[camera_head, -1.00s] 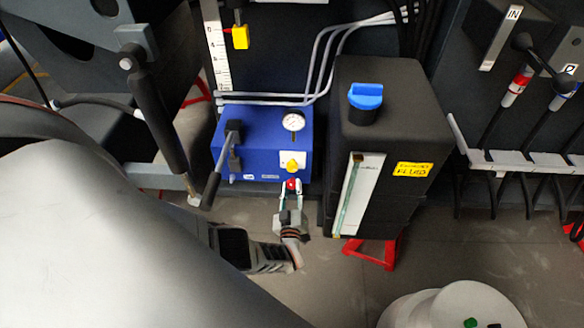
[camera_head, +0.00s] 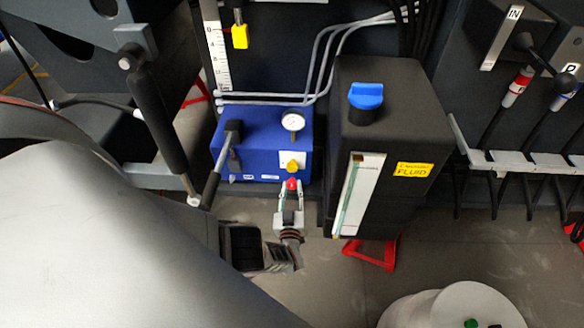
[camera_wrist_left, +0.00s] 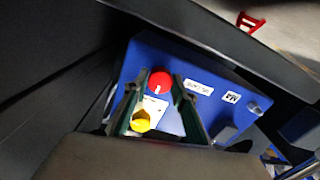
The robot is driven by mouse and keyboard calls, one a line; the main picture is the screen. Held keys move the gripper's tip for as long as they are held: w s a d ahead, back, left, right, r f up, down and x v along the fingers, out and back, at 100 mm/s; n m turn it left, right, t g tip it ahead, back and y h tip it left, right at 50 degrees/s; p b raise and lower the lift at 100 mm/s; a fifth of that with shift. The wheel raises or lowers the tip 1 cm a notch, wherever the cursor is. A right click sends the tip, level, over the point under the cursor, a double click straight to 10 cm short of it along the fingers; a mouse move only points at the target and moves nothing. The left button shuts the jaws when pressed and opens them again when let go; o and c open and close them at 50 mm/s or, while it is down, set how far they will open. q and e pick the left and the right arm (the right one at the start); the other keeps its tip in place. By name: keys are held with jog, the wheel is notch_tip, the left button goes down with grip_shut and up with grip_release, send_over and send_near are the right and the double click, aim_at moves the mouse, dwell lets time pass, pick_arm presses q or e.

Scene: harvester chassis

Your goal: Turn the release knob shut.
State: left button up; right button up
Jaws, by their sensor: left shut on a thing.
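A blue hydraulic pump box (camera_head: 262,150) stands left of the black fluid tank. On its front is a red knob (camera_head: 292,184), which I take for the release knob. A yellow knob (camera_head: 292,167) shows on a white plate near it. My left gripper (camera_head: 291,188) reaches the red knob from the near side and is shut on it. In the left wrist view the red knob (camera_wrist_left: 158,82), with a white mark on its face, sits between the fingertips. The yellow knob (camera_wrist_left: 141,121) shows between the fingers. My right gripper is out of view.
The black tank (camera_head: 385,150) with a blue cap (camera_head: 366,96) stands close on the right. A pump lever (camera_head: 217,168) sticks out at the box's left. A round gauge (camera_head: 293,122) is on the box. A black cylinder (camera_head: 157,115) hangs farther left.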

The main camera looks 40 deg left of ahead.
pick_arm(q)
jog(key=shift+w+a+r+m, duration=0.1)
jog(key=shift+w+r+m, duration=0.1)
jog(key=shift+m, duration=0.1)
jog(key=o, duration=1)
jog(key=shift+o, duration=0.6)
jog(key=shift+f, duration=0.15)
jog(key=shift+s, duration=0.1)
jog(key=shift+s+f, duration=0.1)
